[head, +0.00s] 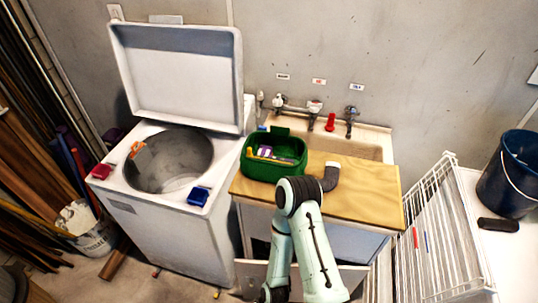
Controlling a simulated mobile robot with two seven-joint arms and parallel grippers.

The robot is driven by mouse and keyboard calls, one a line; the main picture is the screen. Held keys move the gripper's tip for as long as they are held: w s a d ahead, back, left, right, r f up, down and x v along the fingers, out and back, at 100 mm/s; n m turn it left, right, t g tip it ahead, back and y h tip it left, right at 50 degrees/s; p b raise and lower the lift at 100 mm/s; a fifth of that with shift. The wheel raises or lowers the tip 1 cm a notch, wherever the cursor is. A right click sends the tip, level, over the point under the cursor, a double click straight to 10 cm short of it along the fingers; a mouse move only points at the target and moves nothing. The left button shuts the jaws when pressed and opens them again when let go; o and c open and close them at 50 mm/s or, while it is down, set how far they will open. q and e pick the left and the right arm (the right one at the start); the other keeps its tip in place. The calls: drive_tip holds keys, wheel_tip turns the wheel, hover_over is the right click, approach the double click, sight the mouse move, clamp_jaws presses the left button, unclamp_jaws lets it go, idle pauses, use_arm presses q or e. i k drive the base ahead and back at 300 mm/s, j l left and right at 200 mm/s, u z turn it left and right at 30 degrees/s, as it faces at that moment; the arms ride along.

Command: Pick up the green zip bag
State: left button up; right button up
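A green open-topped bag or bin (256,168) stands on the wooden counter beside the washer, and it is the only green bag-like thing that shows. Its top is open, with a yellow piece and a purple piece inside; I cannot make out a zip. One of my arms rises from the bottom centre and bends just in front of the counter, right of the green bag. I cannot tell which arm it is. No gripper fingers show clearly, and nothing is seen holding the bag.
The open washer (167,240) stands left, with a blue box (198,196) and a red box (102,171) on its rim. A white wire rack (440,235) and a dark bucket (510,172) are right.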

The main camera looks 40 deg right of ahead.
sight(259, 167)
drive_tip(key=z, duration=1.3)
